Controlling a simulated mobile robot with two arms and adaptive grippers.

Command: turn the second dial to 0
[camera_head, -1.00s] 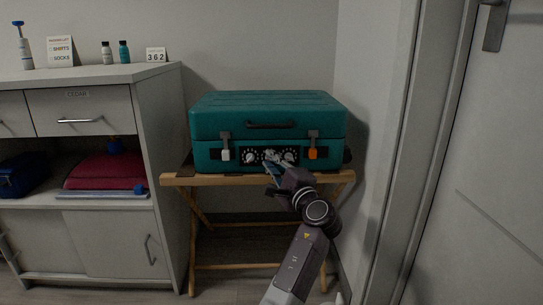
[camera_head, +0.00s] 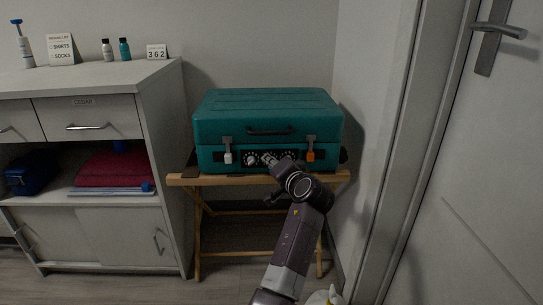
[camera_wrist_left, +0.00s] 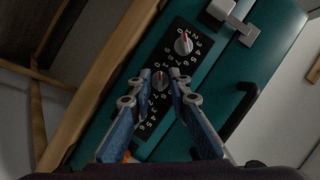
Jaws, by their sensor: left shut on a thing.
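A teal suitcase (camera_head: 268,108) lies on a wooden rack, with a black dial panel on its front between a white latch (camera_head: 228,157) and an orange latch (camera_head: 310,155). The first dial (camera_head: 250,159) shows at left; in the left wrist view it (camera_wrist_left: 183,44) has a red pointer mark. My left gripper (camera_head: 268,158) is at the middle of the panel. In the left wrist view, its fingertips (camera_wrist_left: 161,76) are closed on either side of the second dial (camera_wrist_left: 159,82), whose red mark shows between them. I cannot read which digit it points to. My right gripper is not in view.
A grey cabinet (camera_head: 90,85) stands left of the wooden rack (camera_head: 200,181), bearing bottles and a card (camera_head: 156,52) reading 362. A wall and a door (camera_head: 490,190) are close on the right. The suitcase's black handle (camera_wrist_left: 238,115) lies beside the panel.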

